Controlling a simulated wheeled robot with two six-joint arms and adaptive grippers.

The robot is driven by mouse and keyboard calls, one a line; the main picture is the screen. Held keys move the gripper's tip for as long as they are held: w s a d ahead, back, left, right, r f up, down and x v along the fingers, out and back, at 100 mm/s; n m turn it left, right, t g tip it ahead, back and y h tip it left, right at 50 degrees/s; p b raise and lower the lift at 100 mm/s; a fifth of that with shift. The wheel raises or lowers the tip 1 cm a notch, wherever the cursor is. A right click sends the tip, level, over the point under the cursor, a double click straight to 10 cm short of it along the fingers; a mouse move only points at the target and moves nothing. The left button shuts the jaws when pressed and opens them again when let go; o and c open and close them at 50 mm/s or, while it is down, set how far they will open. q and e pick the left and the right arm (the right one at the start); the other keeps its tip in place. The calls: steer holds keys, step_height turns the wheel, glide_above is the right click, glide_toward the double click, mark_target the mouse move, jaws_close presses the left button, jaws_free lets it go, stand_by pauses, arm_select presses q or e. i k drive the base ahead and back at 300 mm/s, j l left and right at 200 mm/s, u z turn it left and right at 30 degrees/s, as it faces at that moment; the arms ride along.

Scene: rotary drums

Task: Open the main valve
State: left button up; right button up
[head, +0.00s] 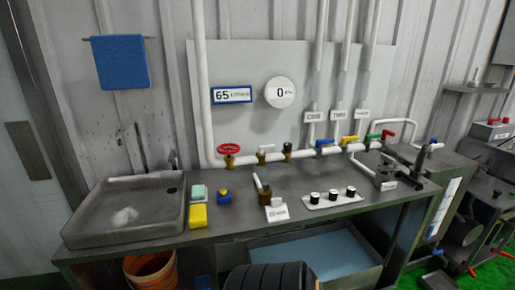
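A white pipe comes down the wall and runs along the back of the counter, with several valves on it. A red handwheel valve (229,150) sits at its left end, at the foot of the upright pipe. I see no label marking the main valve. Neither gripper is in view.
A metal sink (125,210) fills the counter's left end. A display (232,95) and a round gauge (279,92) hang above.

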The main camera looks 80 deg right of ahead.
mark_target(230, 150)
steer(key=z, duration=3.1)
